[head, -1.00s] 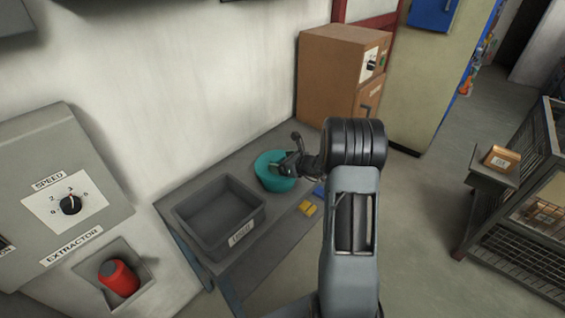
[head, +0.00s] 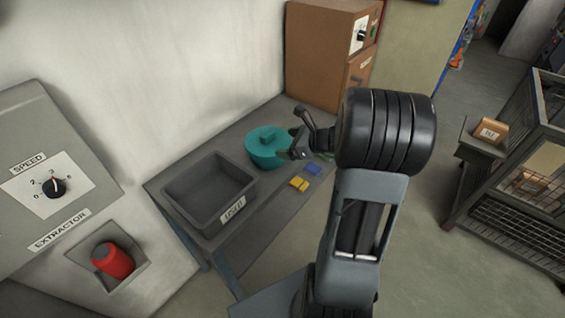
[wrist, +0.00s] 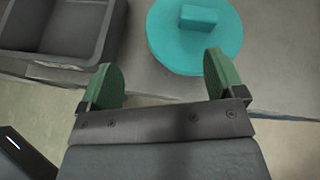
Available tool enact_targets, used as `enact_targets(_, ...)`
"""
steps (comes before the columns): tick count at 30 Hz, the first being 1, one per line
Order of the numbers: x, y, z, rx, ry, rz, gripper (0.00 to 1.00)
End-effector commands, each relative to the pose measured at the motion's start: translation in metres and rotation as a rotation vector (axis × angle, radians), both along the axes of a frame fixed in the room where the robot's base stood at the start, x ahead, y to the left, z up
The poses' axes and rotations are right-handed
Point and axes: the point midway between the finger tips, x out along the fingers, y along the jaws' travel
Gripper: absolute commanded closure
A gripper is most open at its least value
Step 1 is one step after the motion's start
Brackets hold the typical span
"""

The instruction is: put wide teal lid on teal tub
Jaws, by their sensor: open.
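The teal tub (head: 265,161) stands on the grey bench, right of the grey bin. The wide teal lid (head: 268,137) with a block-shaped handle lies on top of the tub and covers its opening; it looks about level. In the wrist view the round lid (wrist: 168,40) and its handle (wrist: 199,18) are at the top, beyond my fingertips. My gripper (wrist: 162,78) is open, with its two green fingers apart and nothing between them. In the head view my gripper (head: 298,142) is at the right side of the tub, partly in front of it.
Yellow (head: 299,184) and blue (head: 314,170) pieces lie near the front edge. A brown cabinet (head: 318,60) stands behind. The wall (head: 150,80) runs along the bench's back.

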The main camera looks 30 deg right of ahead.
Motion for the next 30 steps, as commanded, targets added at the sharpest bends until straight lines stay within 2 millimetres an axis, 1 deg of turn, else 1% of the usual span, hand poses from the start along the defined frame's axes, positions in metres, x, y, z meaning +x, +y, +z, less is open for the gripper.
enact_targets(1,-0.009,0.029,0.011,-0.114,-0.018,0.139,0.11)
enact_targets(2,-0.017,0.046,0.015,-0.193,-0.03,0.234,0.11)
enact_targets(3,-0.03,0.068,0.02,-0.309,-0.05,0.372,0.11)
enact_targets(4,-0.041,0.083,0.023,-0.399,-0.069,0.477,0.11)
enact_targets(5,-0.053,0.097,0.026,-0.494,-0.089,0.585,0.11)
enact_targets(6,-0.069,0.111,0.028,-0.616,-0.118,0.724,0.11)
enact_targets(9,-0.107,0.134,0.034,-0.912,-0.2,1.054,0.11)
enact_targets(12,-0.136,0.141,0.039,-1.181,-0.283,1.334,0.11)
enact_targets(13,-0.143,0.141,0.04,-1.251,-0.304,1.407,0.11)
enact_targets(15,-0.156,0.14,0.044,-1.4,-0.349,1.552,0.11)
enact_targets(18,-0.167,0.136,0.05,-1.564,-0.395,1.704,0.11)
enact_targets(21,-0.173,0.133,0.054,-1.667,-0.419,1.795,0.11)
enact_targets(24,-0.175,0.133,0.056,-1.715,-0.429,1.837,0.11)
enact_targets(30,-0.176,0.132,0.056,-1.724,-0.429,1.848,0.11)
